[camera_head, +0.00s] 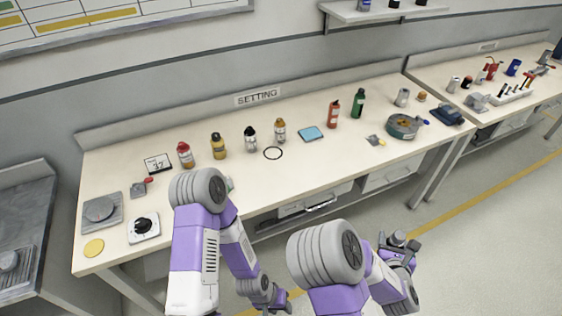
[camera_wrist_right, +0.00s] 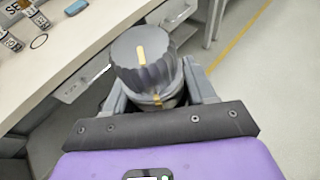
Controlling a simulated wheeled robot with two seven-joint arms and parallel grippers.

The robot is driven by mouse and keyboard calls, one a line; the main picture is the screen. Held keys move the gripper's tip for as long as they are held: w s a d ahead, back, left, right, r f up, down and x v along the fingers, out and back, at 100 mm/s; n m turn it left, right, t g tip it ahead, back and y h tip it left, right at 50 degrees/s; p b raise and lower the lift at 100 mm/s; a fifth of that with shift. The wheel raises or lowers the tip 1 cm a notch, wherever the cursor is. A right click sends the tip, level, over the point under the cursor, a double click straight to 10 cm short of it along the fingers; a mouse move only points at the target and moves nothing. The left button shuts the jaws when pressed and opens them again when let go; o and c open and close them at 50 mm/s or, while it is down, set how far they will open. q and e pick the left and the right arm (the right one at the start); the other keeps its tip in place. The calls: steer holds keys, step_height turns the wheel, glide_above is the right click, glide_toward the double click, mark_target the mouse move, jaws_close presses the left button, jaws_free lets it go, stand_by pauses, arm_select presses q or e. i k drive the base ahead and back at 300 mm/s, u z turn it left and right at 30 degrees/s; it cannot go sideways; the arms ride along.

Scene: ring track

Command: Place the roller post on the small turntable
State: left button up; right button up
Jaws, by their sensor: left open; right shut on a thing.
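My right gripper (camera_wrist_right: 157,92) is shut on a dark grey, ribbed, round-topped piece with a gold stripe, which I take for the roller post (camera_wrist_right: 143,56). It also shows in the head view, where my right gripper (camera_head: 400,244) is out over the floor in front of the bench. A square grey plate with a round disc, which looks like the small turntable (camera_head: 101,209), lies at the left end of the bench, far from that gripper. My left gripper (camera_head: 275,298) is open, low in front of the bench, partly cut by the lower edge.
The bench (camera_head: 250,200) holds several bottles along its middle, a knobbed white box (camera_head: 143,227), a yellow disc (camera_head: 94,248), a blue pad (camera_head: 311,133) and a round grey-green device (camera_head: 403,126). Its front middle is mostly clear. Open drawers (camera_head: 308,206) jut out below.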

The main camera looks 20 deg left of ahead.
mark_target(100, 208)
steer(key=z, duration=0.65)
steer(key=k, duration=0.1)
steer(key=u, duration=1.9)
steer(key=i, duration=0.85)
steer(key=u, duration=1.05)
steer(key=i, duration=0.4)
steer(key=u, duration=0.3)
